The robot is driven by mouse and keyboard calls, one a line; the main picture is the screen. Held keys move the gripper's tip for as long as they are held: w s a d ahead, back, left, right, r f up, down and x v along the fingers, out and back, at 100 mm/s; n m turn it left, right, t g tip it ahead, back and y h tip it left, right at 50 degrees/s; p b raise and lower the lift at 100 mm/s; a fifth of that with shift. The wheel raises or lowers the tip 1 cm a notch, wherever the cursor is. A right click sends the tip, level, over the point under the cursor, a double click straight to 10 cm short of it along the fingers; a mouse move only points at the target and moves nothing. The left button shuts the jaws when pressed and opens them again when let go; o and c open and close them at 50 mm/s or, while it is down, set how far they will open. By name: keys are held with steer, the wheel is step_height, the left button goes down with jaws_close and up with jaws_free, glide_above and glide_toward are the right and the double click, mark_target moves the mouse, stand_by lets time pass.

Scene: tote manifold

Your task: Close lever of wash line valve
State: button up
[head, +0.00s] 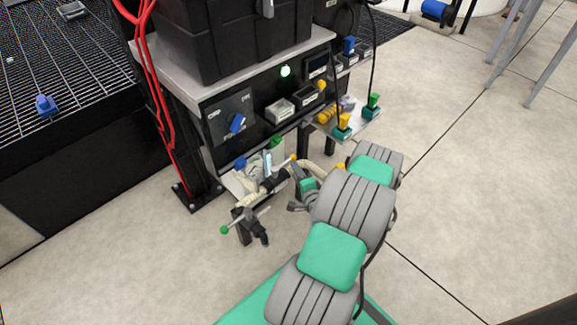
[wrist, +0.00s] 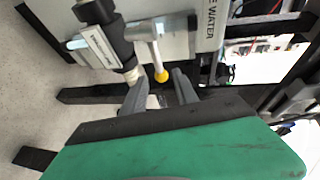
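In the wrist view, a grey lever (wrist: 156,48) with a yellow ball knob (wrist: 161,75) hangs from a pipe valve. My gripper (wrist: 159,84) is open, with one finger on either side of the knob's end; I cannot tell whether either touches it. A white tag (wrist: 100,47) on the black valve body is too blurred to read. In the head view, the pipe manifold (head: 265,186) has a green-knobbed lever (head: 224,230) at its lower left and a blue knob (head: 240,163) above. My arm hides part of the manifold, and my fingertips are not clear there.
The manifold stands below a control bench (head: 250,110) with a blue rotary switch (head: 237,123) and small trays. Red cables (head: 152,80) run down the bench's left. A side shelf (head: 352,122) holds green and yellow fittings.

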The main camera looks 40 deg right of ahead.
mark_target(289, 160)
steer(key=b+x, duration=0.2)
steer(key=x, duration=0.5)
steer(key=shift+w+d+f, duration=0.1)
steer(key=shift+w+f, duration=0.1)
steer(key=shift+w, duration=0.15)
steer(key=shift+c, duration=0.3)
jaws_close()
